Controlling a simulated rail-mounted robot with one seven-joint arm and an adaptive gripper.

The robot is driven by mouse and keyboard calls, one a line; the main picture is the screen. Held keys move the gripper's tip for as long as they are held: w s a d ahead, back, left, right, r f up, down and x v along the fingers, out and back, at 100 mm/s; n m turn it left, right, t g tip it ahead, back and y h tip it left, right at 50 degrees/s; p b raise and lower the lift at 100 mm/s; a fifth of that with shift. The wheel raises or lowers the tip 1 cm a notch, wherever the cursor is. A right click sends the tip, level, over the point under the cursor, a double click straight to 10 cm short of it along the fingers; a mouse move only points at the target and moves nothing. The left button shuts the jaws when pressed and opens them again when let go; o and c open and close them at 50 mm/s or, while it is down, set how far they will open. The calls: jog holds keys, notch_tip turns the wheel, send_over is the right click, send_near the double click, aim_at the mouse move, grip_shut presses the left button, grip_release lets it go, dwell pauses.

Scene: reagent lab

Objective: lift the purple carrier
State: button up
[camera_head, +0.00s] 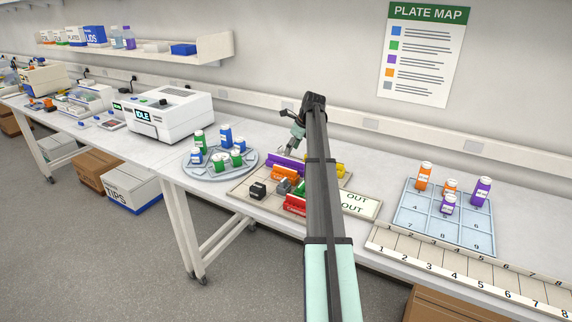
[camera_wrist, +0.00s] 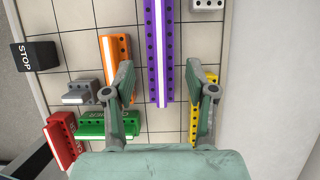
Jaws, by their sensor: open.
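The purple carrier (camera_wrist: 161,50) is a long bar with a white strip and a row of dark holes, lying on the tiled board in the wrist view. Its near end lies between and just beyond my fingertips. In the head view the purple carrier (camera_head: 285,162) shows at the back of the board, partly hidden by my arm. My gripper (camera_wrist: 166,80) is open, one finger to each side of the carrier's line, with nothing held. The left finger overlaps the orange carrier (camera_wrist: 115,55) in the picture, and the right finger overlaps the yellow carrier (camera_wrist: 194,110).
A green carrier (camera_wrist: 105,124), a red carrier (camera_wrist: 60,140), a grey piece (camera_wrist: 80,92) and a black STOP block (camera_wrist: 35,56) share the tiled board (camera_wrist: 75,20). A white block (camera_wrist: 208,4) sits at its far right. A round rack (camera_head: 217,173) of bottles stands left of the board.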

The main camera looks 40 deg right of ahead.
aim_at(287, 158)
jog(key=shift+p+x, duration=1.35)
jog(key=shift+x, duration=3.4)
jog(key=shift+r, duration=0.1)
grip_shut()
